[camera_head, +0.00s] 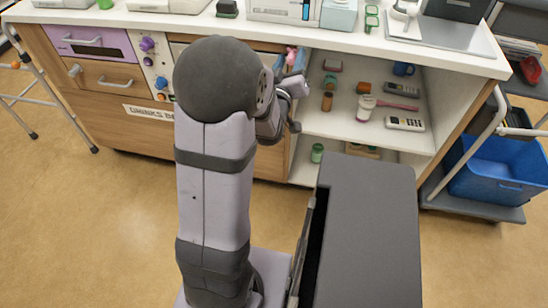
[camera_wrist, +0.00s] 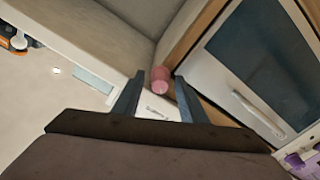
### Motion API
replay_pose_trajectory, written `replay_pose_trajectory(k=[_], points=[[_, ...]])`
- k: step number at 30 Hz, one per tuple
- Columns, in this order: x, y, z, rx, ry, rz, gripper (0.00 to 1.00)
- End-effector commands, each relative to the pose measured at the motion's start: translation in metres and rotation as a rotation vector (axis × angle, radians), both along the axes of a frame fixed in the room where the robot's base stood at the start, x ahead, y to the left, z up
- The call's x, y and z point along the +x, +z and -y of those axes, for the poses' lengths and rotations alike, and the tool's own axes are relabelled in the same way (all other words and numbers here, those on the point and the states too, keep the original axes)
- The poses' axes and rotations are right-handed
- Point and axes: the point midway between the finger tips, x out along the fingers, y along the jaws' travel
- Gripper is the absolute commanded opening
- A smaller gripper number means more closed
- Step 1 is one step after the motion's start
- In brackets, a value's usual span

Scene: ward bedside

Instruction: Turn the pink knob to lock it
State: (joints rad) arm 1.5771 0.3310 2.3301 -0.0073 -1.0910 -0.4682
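The pink knob (camera_wrist: 160,76) shows in the wrist view as a short round cylinder on the cabinet front, just beyond and between my fingertips. It also shows in the head view as a small pink shape (camera_head: 291,55), right of my arm. My gripper (camera_wrist: 157,95) is open, with one dark finger on each side of the knob's line. The fingers look apart from the knob, though the exact depth gap is hard to tell.
A glass-fronted door with a pale handle (camera_wrist: 258,114) is beside the knob. Open shelves (camera_head: 345,125) with bottles and devices are right of my arm. The white countertop (camera_head: 290,35) runs above. A blue bin (camera_head: 500,170) stands at right.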

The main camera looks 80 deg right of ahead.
Motion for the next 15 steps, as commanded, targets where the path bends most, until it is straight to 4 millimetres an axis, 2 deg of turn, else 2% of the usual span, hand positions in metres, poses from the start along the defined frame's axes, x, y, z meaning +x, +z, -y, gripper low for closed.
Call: replay_pose_trajectory(k=[5,15], points=[[-0.0005,0.0016,-0.0001,0.002,-0.001,0.128,0.38],[-0.0014,0.0021,-0.0001,0.003,-0.001,0.491,0.38]])
